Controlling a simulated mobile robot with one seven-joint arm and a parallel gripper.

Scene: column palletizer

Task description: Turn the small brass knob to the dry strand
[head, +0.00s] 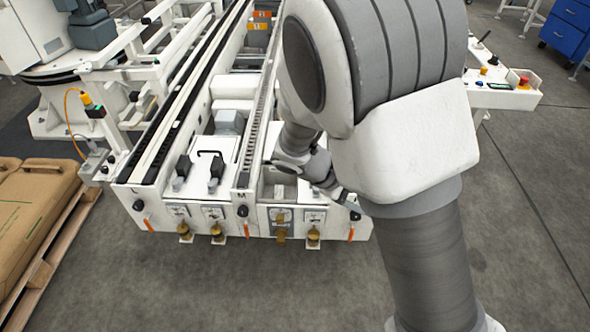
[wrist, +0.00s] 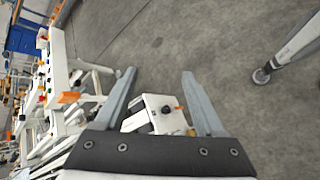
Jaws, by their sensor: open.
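Several small brass knobs hang in a row low on the front of the white conveyor frame in the head view. Two are left of centre, a left one (head: 185,232) and one beside it (head: 217,232); two are further right, one (head: 281,237) and a rightmost one (head: 313,237). Small plates sit above them, but their markings are too small to read, so I cannot tell which knob serves the dry strand. My gripper is open and empty in the wrist view (wrist: 157,75), pointing over the floor. In the head view my arm hides most of it, near the frame's right front corner.
The conveyor frame (head: 135,197) has orange tabs (head: 150,225) and black round knobs on its front. A pallet with brown sacks (head: 35,205) stands at the left. A panel with a red button (head: 523,83) is at the right. The floor before the frame is clear.

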